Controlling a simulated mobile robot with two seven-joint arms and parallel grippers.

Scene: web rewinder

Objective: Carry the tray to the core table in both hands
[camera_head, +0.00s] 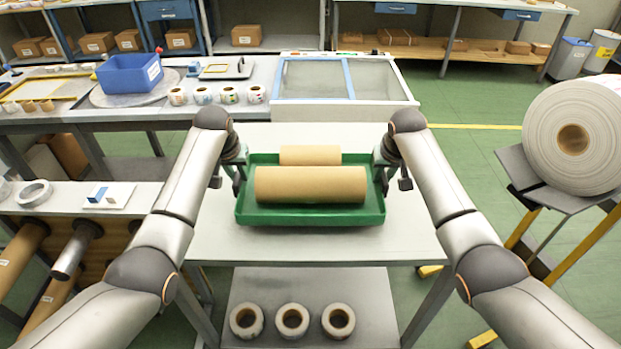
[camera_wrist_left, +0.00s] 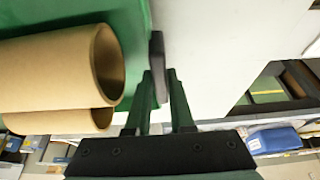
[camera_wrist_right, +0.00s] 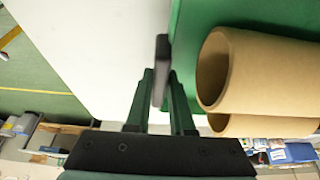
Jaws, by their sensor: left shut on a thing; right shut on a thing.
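The green tray (camera_head: 310,216) is level over the light grey table (camera_head: 300,246) in front of me. I cannot tell whether it rests on the table or hangs just above it. Two brown cardboard cores lie crosswise in it, a nearer longer core (camera_head: 310,186) and a farther one (camera_head: 310,154). My left gripper (camera_head: 236,172) is shut on the tray's left dark handle (camera_wrist_left: 157,55). My right gripper (camera_head: 385,172) is shut on the right dark handle (camera_wrist_right: 161,62). The fingertips are partly hidden in the head view.
A bench behind holds a blue bin (camera_head: 130,75), several label rolls and a glass-topped machine (camera_head: 345,80). A large paper roll (camera_head: 575,135) stands on a stand at right. Three rolls (camera_head: 292,320) lie on the lower shelf. Green floor is open between table and stand.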

